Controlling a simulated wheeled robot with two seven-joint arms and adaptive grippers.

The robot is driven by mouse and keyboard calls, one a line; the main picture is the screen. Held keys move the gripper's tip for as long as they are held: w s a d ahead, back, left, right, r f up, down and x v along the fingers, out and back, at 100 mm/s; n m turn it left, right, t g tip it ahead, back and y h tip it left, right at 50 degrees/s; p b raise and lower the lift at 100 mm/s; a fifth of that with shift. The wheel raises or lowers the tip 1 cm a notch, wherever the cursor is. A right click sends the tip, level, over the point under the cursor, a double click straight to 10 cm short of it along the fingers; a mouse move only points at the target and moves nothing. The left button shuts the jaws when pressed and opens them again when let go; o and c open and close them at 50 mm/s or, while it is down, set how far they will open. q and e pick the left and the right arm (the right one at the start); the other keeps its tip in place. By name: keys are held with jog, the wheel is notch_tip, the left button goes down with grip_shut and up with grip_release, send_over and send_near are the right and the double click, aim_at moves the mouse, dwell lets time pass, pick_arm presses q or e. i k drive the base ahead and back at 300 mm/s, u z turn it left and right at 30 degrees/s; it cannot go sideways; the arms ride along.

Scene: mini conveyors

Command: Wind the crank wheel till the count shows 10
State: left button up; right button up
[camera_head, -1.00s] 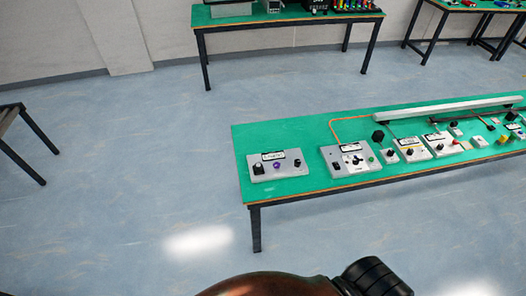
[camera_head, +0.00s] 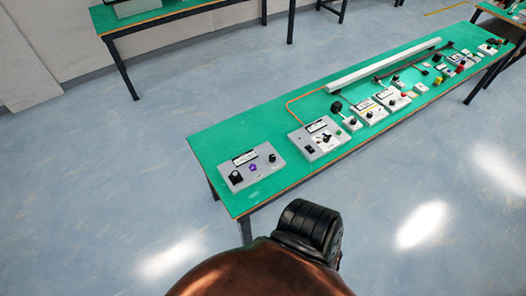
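A long green-topped table (camera_head: 220,140) stands ahead, running from the centre left to the upper right. Several grey control boxes sit on it. The nearest left box (camera_head: 251,167) carries a display label, a black knob (camera_head: 236,177), a purple knob (camera_head: 253,168) and another black knob. A second box (camera_head: 319,138) beside it has a label, dark controls and an orange cable. I cannot tell which control is the crank wheel, and no count is readable. One of my arms shows at the bottom as a brown link with a black joint. Neither gripper is in view.
Smaller boxes (camera_head: 371,113) and a long white bar (camera_head: 385,66) lie farther right on the table. Another green table (camera_head: 160,12) stands at the back against the wall. The blue floor (camera_head: 100,190) to the left and front is clear.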

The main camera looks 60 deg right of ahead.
aim_at(272, 158)
jog(key=z, duration=0.45)
jog(key=i, duration=0.65)
jog(key=z, duration=0.65)
